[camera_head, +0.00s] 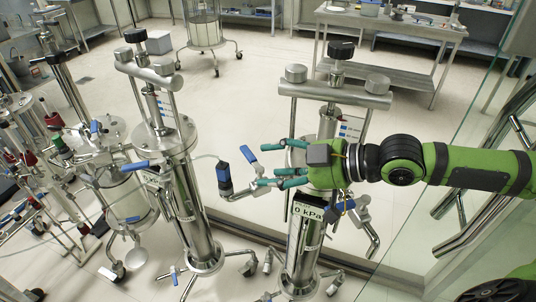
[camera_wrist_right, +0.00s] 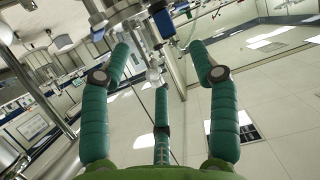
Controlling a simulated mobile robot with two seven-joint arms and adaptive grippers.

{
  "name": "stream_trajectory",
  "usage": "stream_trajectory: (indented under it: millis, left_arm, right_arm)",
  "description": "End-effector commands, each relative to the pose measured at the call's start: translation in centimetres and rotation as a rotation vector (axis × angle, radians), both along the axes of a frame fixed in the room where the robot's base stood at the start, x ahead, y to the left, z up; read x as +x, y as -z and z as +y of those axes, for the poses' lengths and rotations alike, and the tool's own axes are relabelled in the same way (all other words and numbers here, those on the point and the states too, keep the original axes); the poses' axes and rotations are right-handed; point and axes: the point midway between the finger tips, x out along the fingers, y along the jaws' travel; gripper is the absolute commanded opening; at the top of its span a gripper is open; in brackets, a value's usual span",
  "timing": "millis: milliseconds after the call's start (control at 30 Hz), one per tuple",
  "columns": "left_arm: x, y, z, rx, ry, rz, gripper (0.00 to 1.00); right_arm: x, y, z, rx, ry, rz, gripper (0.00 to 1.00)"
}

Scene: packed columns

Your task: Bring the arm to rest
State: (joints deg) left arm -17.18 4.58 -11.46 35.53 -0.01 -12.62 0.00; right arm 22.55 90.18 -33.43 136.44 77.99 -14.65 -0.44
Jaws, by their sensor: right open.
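My right arm is green and comes in from the right in the head view. Its gripper (camera_head: 275,165) has teal fingers, is open and points left. It is at the upper part of the right steel column (camera_head: 305,240), just above the "0 kPa" display (camera_head: 308,211). In the right wrist view the gripper (camera_wrist_right: 158,62) shows three spread fingers with nothing clasped between them. Whether any finger touches the column cannot be told. My left gripper is not in view.
A blue-ended valve (camera_head: 224,178) and a blue lever (camera_head: 249,153) are close to the fingertips. A second steel column (camera_head: 190,205) stands to the left. Glass panels (camera_head: 450,190) stand at the right. A steel table (camera_head: 390,25) is behind, with open floor before it.

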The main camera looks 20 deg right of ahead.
Motion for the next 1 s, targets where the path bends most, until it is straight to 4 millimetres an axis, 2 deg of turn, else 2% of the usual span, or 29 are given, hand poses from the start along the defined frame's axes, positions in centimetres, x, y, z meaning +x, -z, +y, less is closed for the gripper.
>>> stream_trajectory:
  millis: [167,267,367,500,633,767,1000]
  left_arm:
    - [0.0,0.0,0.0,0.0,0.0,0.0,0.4]
    - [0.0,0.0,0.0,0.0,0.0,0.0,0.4]
    - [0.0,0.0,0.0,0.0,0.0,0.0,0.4]
    - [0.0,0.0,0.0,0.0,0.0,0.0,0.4]
    - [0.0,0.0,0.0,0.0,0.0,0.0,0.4]
    - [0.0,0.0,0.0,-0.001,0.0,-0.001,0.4]
    - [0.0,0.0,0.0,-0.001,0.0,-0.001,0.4]
  right_arm:
    - [0.0,0.1,0.1,0.0,-0.002,0.001,0.61]
    - [-0.4,1.3,1.0,-0.009,-0.022,0.015,0.61]
    - [-1.2,4.0,2.8,-0.033,-0.062,0.041,0.61]
    - [-2.9,8.9,5.7,-0.089,-0.09,0.082,0.61]
    - [-4.1,13.0,7.0,-0.139,-0.036,0.129,0.61]
    - [-5.3,16.9,6.9,-0.186,0.086,0.211,0.61]
    - [-9.7,23.3,3.7,-0.28,0.377,0.459,0.61]
